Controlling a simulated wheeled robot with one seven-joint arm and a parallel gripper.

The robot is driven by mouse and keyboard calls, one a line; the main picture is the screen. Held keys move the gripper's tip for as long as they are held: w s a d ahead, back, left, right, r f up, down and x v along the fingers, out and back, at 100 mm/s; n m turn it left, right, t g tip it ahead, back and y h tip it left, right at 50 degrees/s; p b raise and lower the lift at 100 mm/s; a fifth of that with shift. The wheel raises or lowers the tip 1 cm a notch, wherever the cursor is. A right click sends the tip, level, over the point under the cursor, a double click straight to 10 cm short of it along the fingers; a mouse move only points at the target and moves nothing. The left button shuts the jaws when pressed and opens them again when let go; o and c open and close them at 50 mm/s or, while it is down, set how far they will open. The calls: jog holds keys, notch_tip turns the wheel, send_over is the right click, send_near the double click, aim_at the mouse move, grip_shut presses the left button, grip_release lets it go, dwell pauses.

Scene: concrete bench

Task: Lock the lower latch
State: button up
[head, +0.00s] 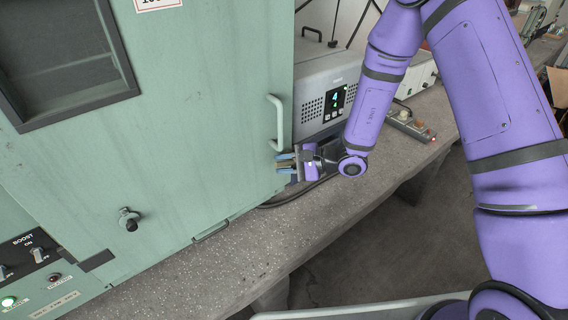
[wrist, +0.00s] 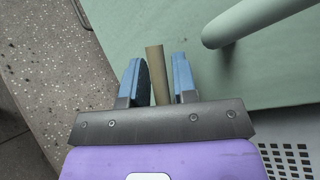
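The lower latch is a tan bar (wrist: 157,72) by the green cabinet door (head: 200,150), and in the head view it is a small tan piece (head: 285,165) at the door's right edge, below the handle. My gripper (head: 279,164) is at that edge, with its blue fingertips on either side of the bar. In the wrist view my gripper (wrist: 157,75) has its fingers apart, with the bar between them and a thin gap showing on the right. The bar's near end is hidden behind the gripper's grey plate.
A pale green door handle (head: 277,122) rises just above my gripper and looms close in the wrist view (wrist: 235,25). A grey box with a display (head: 325,95) stands behind. A black knob (head: 129,219) sticks out of the door. The speckled bench (head: 285,228) is clear in front.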

grip_shut()
jog(key=shift+s+a+f+n+h, duration=0.15)
jog(key=shift+f+n+h, duration=0.2)
jog(key=shift+n+h, duration=0.3)
jog(key=shift+f+n+t+h, duration=0.45)
jog(key=shift+n+h, duration=0.2)
jog(key=shift+h, duration=0.4)
grip_release()
jog(key=v, duration=1)
jog(key=shift+d, duration=0.4)
